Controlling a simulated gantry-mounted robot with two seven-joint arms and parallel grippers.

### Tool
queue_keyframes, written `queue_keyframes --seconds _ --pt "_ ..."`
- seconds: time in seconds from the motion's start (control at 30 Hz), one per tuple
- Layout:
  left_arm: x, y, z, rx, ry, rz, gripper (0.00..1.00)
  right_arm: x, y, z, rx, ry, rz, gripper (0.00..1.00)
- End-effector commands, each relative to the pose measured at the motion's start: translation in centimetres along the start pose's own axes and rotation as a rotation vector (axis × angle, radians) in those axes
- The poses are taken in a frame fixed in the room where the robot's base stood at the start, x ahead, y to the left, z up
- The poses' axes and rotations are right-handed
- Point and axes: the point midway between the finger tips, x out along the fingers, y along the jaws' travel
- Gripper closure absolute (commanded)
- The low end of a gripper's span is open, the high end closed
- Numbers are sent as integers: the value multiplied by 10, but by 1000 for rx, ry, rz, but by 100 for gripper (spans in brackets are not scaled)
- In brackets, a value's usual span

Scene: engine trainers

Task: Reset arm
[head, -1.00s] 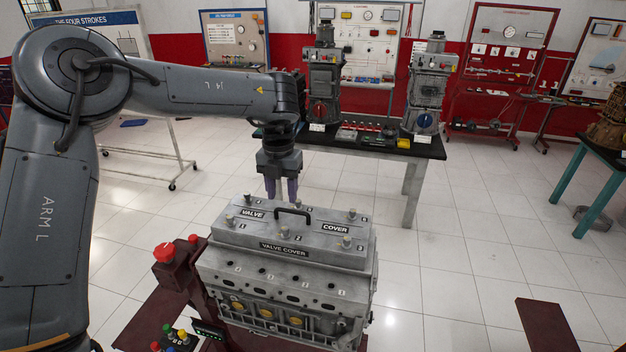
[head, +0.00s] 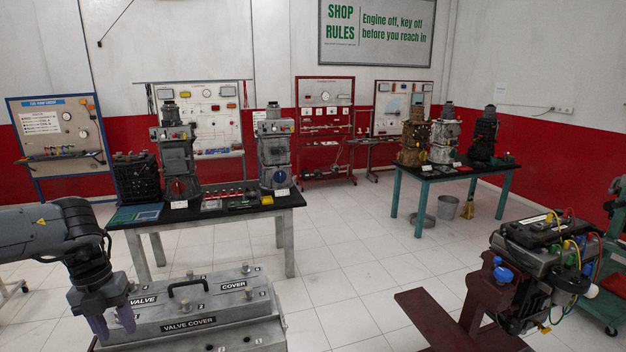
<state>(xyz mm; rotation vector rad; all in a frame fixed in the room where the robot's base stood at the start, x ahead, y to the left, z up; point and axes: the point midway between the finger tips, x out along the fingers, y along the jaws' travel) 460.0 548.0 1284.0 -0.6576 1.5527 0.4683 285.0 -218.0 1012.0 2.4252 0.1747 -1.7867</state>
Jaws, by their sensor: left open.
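My left arm comes in from the left edge. My left gripper (head: 112,326) points down with its two purple fingers apart, and nothing shows between them. It is at the left end of the grey engine's valve cover (head: 235,308), in front of or above it; I cannot tell whether they touch. The cover has a black handle, several bolts and "VALVE COVER" labels, and it sits on the engine, whose lower part is cut off by the picture's bottom edge. My right arm and gripper are not in view.
A black-topped table (head: 285,200) with engine parts stands behind. A teal-legged table (head: 455,176) with engines is at the back right. Another engine with coloured cables (head: 545,255) is on a dark red stand at right.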

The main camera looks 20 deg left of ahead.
Motion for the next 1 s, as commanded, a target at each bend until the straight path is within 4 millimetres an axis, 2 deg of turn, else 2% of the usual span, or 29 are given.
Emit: queue_keyframes --seconds 0.1,0.27,0.4,0.53,0.67,0.8,0.9,1.0 --pt "31 15 -8 -37 67 -57 54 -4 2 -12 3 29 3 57" --pt "82 30 -28 -81 178 -152 54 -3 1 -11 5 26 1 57" --pt "146 37 -64 -119 309 -284 54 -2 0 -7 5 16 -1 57" --pt "210 31 -105 -153 400 -418 54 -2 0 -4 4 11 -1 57" --pt "266 11 -149 -197 449 -549 54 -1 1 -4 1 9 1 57" --pt "314 -25 -196 -268 467 -685 54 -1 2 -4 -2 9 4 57" --pt "337 -58 -226 -341 460 -779 54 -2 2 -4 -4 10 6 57" --pt "350 -94 -251 -434 439 -871 54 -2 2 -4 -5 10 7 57"
